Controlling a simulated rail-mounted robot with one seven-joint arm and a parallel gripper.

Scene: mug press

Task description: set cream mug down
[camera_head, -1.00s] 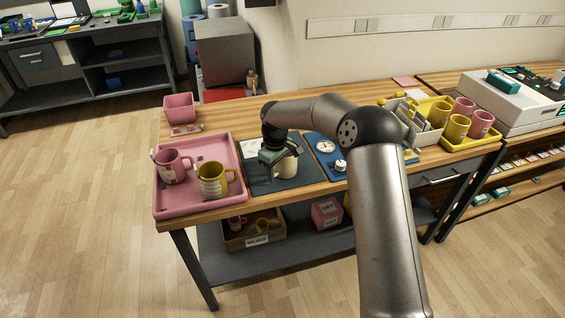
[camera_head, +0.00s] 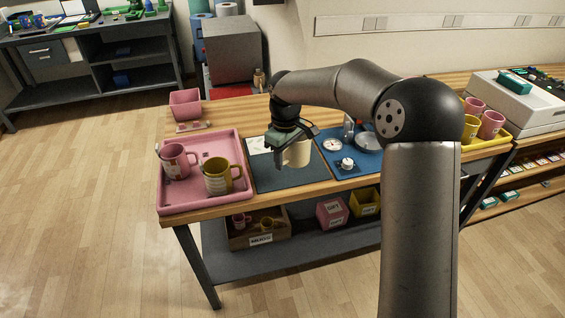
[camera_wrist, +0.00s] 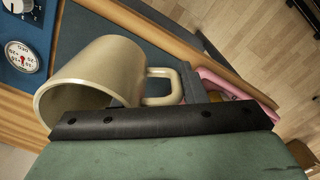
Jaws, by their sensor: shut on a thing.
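The cream mug (camera_head: 299,154) is at my gripper (camera_head: 284,146), over the dark mat (camera_head: 275,180) on the wooden bench. In the wrist view the mug (camera_wrist: 103,75) shows its open rim toward the lower left. Its handle reaches to the dark finger of my gripper (camera_wrist: 190,100), which is shut on it. The mug appears raised above the mat, but whether its base touches is hard to tell. The near finger bar hides part of the mug.
Left of the mat, a pink tray (camera_head: 165,203) holds a pink mug (camera_head: 175,160) and a yellow-and-white mug (camera_head: 221,176). To the right is a blue board (camera_head: 368,165) with a dial (camera_head: 332,145) and a knob. A pink bin (camera_head: 185,103) stands behind the tray.

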